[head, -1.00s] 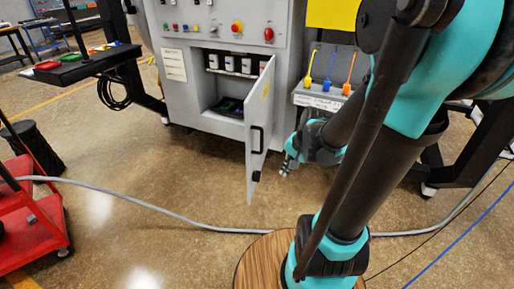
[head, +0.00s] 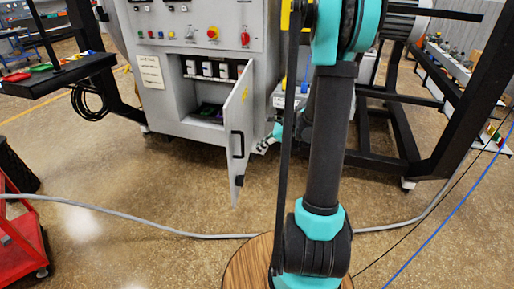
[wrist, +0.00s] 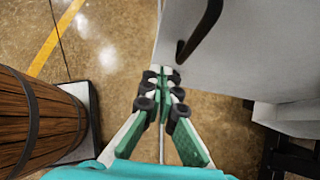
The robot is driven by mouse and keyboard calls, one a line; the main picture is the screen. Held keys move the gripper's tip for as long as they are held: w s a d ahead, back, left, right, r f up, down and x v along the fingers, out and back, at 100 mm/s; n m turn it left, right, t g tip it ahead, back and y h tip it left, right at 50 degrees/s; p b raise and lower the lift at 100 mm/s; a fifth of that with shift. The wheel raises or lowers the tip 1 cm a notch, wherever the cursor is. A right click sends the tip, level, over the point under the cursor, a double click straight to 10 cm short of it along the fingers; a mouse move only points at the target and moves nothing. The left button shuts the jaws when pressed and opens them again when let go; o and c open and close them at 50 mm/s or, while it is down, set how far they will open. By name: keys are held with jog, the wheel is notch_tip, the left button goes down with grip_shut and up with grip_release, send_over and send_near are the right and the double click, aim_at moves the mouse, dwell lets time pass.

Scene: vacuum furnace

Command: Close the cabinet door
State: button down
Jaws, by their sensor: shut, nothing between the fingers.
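The grey cabinet door (head: 239,130) stands open, swung out from the right side of the cabinet opening (head: 208,95). A black handle (head: 238,145) and a black latch sit near its free edge. The handle (wrist: 203,28) is ahead and to the right of the tips. I cannot tell whether the tips touch the door.
Small boxes (head: 207,69) stand on the shelf inside the cabinet. A black frame (head: 400,130) stands to the right, and a red cart (head: 20,235) to the left. A grey cable (head: 170,228) crosses the floor. The floor before the cabinet is otherwise clear.

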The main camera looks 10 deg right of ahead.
aim_at(231, 160)
jog(key=shift+w+a+f, duration=0.5)
jog(key=shift+a+f, duration=0.35)
jog(key=shift+a, duration=0.55)
jog(key=shift+w+a+f, duration=0.5)
jog(key=shift+a+f, duration=0.3)
jog(key=shift+a, duration=0.65)
jog(key=shift+w+a+f, duration=0.5)
jog(key=shift+a+f, duration=0.35)
jog(key=shift+a, duration=0.55)
jog(key=shift+a, duration=0.1)
